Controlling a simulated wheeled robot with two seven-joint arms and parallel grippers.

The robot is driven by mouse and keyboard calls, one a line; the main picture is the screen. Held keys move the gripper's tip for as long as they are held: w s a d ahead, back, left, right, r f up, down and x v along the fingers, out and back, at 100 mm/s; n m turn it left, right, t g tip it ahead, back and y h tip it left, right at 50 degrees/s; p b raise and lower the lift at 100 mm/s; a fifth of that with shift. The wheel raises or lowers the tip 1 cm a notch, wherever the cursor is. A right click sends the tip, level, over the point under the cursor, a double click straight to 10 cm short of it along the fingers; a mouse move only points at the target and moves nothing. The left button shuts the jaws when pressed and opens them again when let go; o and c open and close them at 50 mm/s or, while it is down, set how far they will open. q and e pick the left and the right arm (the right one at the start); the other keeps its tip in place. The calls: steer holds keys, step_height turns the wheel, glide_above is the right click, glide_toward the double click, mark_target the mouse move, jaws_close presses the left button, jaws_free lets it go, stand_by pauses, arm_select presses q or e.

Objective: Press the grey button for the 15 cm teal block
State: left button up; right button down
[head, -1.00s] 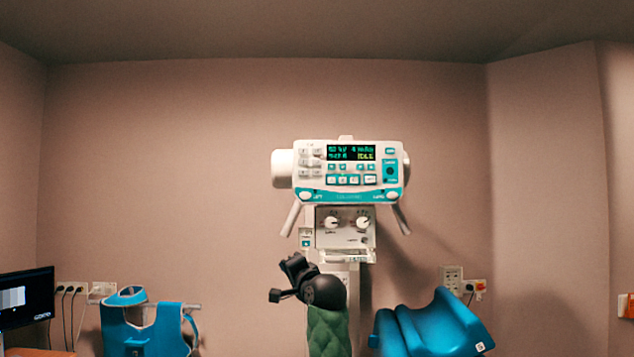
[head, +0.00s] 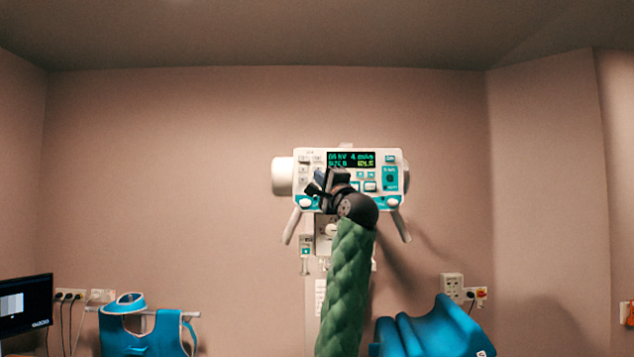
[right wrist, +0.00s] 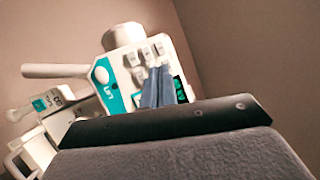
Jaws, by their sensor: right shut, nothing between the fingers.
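The white and teal control panel (head: 350,156) hangs on the machine at the centre, with a lit green-text display (head: 351,159). Small grey buttons (head: 303,170) sit left of the display; they also show in the right wrist view (right wrist: 147,53). Their labels are too small to read. My right gripper (head: 319,178) is in front of the panel's lower left part and hides some of its buttons. In the right wrist view its fingers (right wrist: 158,87) are together and empty, pointing at the panel between grey buttons and display. I cannot tell whether they touch. My left gripper is out of view.
Two handles (head: 291,227) slope down below the panel. A blue apron (head: 145,332) hangs at the lower left, near a monitor (head: 24,305). Blue padded shapes (head: 435,328) stand at the lower right.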

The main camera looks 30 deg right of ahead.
steer(key=shift+w, duration=0.1)
